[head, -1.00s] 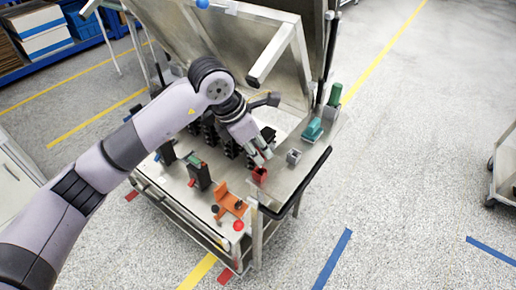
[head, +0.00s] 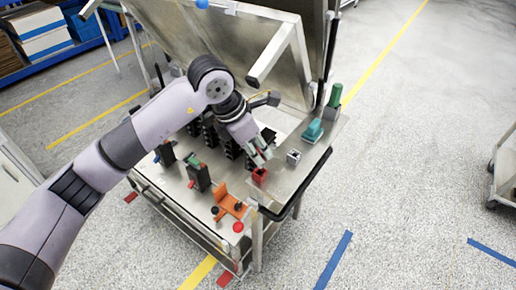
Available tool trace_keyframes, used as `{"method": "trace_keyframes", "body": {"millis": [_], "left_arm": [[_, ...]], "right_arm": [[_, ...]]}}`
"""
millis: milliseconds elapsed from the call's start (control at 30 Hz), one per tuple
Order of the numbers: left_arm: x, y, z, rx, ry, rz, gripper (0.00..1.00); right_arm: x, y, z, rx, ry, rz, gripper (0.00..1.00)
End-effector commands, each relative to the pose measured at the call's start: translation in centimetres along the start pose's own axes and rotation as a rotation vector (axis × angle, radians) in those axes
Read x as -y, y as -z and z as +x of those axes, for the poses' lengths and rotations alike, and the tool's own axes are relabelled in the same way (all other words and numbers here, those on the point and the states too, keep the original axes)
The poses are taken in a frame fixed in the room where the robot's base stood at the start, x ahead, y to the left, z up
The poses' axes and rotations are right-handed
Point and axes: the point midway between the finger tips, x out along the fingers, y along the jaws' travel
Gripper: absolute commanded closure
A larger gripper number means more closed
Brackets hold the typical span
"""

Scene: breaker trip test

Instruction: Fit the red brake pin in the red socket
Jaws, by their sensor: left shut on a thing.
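The red socket (head: 259,175) is a small red block on the metal bench top, near its right front edge. My left gripper (head: 262,159) points down just above and behind the red socket. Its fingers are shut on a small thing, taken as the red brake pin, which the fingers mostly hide. I cannot tell whether the pin's lower end touches the socket. My right gripper is not in view.
A grey socket block (head: 293,157) and a teal block (head: 313,131) stand to the right. An orange bracket (head: 230,203) and a red knob (head: 238,227) are at the front. Black breakers (head: 199,176) stand left. The raised metal lid (head: 215,45) is behind my arm.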

Motion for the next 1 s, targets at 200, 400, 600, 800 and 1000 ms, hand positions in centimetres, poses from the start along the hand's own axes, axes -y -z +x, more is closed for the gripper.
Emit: {"method": "trace_keyframes", "body": {"millis": [200,400,600,800,1000], "left_arm": [[-0.02,-0.01,-0.04,0.000,-0.001,0.000,1.00],[-0.04,0.01,0.01,0.000,-0.001,0.000,1.00],[-0.08,0.02,0.05,0.000,-0.003,0.001,1.00],[-0.05,-0.02,-0.04,0.000,-0.001,0.000,1.00],[-0.05,0.02,0.04,0.000,-0.001,0.000,1.00]], "right_arm": [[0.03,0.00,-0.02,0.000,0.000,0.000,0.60],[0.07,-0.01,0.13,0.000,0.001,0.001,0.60],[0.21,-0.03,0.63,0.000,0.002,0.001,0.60],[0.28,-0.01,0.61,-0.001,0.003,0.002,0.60],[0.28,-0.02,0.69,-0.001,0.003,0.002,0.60]]}}
